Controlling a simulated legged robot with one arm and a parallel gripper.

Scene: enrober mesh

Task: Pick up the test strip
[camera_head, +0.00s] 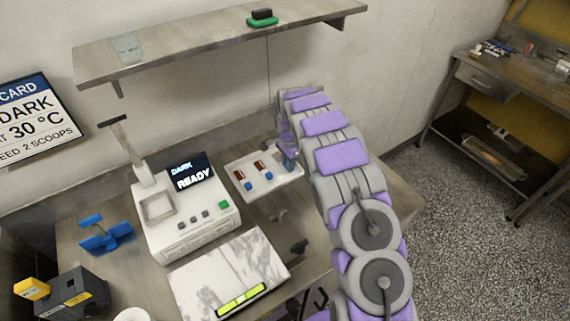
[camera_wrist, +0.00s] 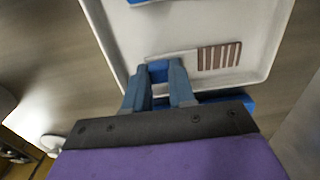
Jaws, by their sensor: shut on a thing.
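A test strip (camera_wrist: 185,58) shows in the wrist view as a pale strip with a brown-barred end (camera_wrist: 219,56) and a blue block in the middle. My gripper (camera_wrist: 160,82) is shut on that blue block, one blue-grey finger on each side. The barred end points right. The strip is over the white tray (camera_wrist: 125,45), near its lower edge; I cannot tell whether it touches the tray. In the head view my gripper (camera_head: 288,160) is at the right end of the tray (camera_head: 279,191) and hides the held strip. Other pieces with dark red ends (camera_head: 258,167) and blue blocks (camera_head: 248,186) lie on the tray.
Left of the tray stands a white machine (camera_head: 185,235) whose screen (camera_head: 191,172) reads "DARK READY". In front lies a marble slab (camera_head: 215,267) with a yellow-green level (camera_head: 241,298). A shelf (camera_head: 190,48) hangs above. Another bench (camera_head: 500,85) stands at right.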

